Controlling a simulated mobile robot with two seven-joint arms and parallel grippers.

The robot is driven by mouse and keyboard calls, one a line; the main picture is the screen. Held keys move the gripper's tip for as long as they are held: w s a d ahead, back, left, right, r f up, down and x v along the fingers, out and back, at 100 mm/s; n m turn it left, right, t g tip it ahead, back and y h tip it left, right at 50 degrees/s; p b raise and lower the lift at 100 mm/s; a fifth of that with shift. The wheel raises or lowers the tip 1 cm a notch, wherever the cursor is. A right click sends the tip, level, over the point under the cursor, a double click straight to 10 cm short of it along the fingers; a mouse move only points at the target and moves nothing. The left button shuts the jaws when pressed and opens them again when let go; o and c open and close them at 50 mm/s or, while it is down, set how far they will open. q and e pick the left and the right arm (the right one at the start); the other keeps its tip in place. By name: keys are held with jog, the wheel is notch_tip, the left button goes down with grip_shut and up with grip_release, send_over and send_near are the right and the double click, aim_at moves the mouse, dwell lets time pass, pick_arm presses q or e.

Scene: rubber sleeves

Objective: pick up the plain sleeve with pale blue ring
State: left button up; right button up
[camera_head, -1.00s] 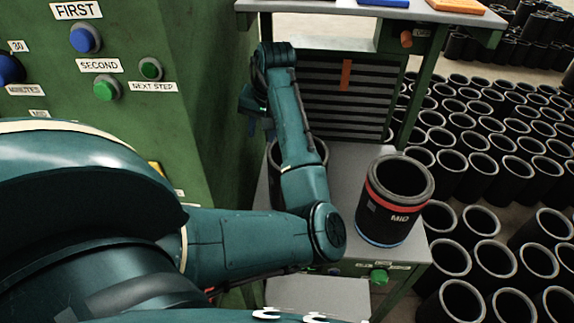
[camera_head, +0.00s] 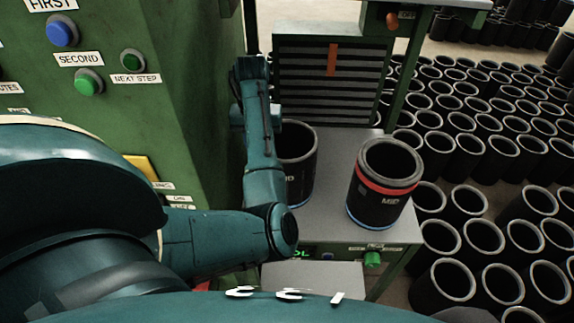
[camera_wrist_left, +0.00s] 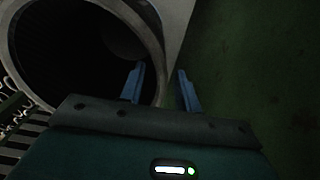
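The plain sleeve (camera_head: 301,165) is a black cylinder without a red band, standing upright on the grey bench top. A little pale blue shows at its foot. My left arm hides its left part. In the left wrist view its round mouth and pale rim (camera_wrist_left: 154,30) fill the upper left. My left gripper (camera_wrist_left: 160,70) is open there. One finger shows over the dark mouth, the other outside the rim, with the wall between them; I cannot tell the depth. The gripper is hidden in the head view. My right gripper is not in view.
A red-banded sleeve (camera_head: 385,184), also with a blue foot ring, stands to the right on the bench top (camera_head: 333,203). A green cabinet with buttons (camera_head: 190,100) is close on the left. Many black sleeves (camera_head: 470,160) stand on the floor at right.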

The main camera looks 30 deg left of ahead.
pick_arm(q)
grip_shut()
dwell(0.3)
dwell(1.2)
